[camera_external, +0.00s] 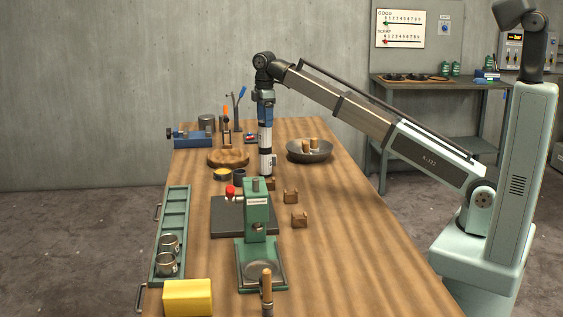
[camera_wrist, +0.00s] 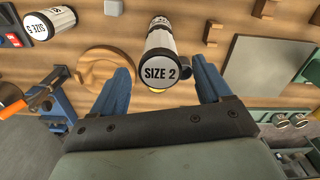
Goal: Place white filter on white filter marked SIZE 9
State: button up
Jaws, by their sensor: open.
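My gripper (camera_external: 265,120) points down over the table, its two blue fingers open; in the wrist view (camera_wrist: 162,65) they stand on either side of a white filter with black bands, marked SIZE 2 (camera_wrist: 160,74). A gap shows between each finger and this filter. In the external view, white filter sections with a black band (camera_external: 265,140) stand in line below the gripper; I cannot tell whether they are one filter or two stacked. I cannot make out a SIZE 9 label.
A round wooden board (camera_external: 228,158) lies left of the filter and a dark bowl (camera_external: 310,151) with brown pieces lies right. A green press (camera_external: 257,230) stands in front. A green tray (camera_external: 172,225) with metal cups runs along the left edge.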

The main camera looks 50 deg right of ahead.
notch_tip(320, 180, up, 7)
jog(key=shift+f, duration=0.2)
